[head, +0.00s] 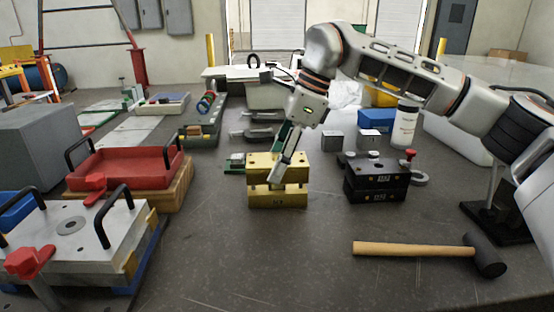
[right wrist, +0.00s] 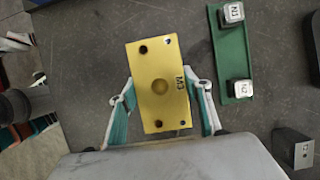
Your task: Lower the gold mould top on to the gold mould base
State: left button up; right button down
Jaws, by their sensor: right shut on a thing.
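The gold mould top (head: 295,164) is a yellow block held level over the gold mould base (head: 278,200) at mid-table. A narrow dark gap shows between them; I cannot tell whether they touch anywhere. In the right wrist view, the top (right wrist: 160,88), marked M3, fills the middle and hides the base below it. My right gripper (head: 279,172) comes down from above and is shut on the top. In the right wrist view its fingers (right wrist: 162,106) lie along the two long sides. My left gripper is not in view.
A black mould set (head: 376,182) stands to the right. A mallet (head: 420,249) lies in front right. A red tray (head: 125,167) and a handled plate (head: 75,228) stand left. A green strip (right wrist: 236,60) with metal blocks lies beside. The table in front is clear.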

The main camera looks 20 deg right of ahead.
jog(key=shift+f, duration=0.55)
dwell(0.7)
jog(key=c, duration=0.9)
grip_release()
jog(key=shift+f, duration=0.2)
jog(key=v, duration=1.2)
jog(key=shift+s+r, duration=0.1)
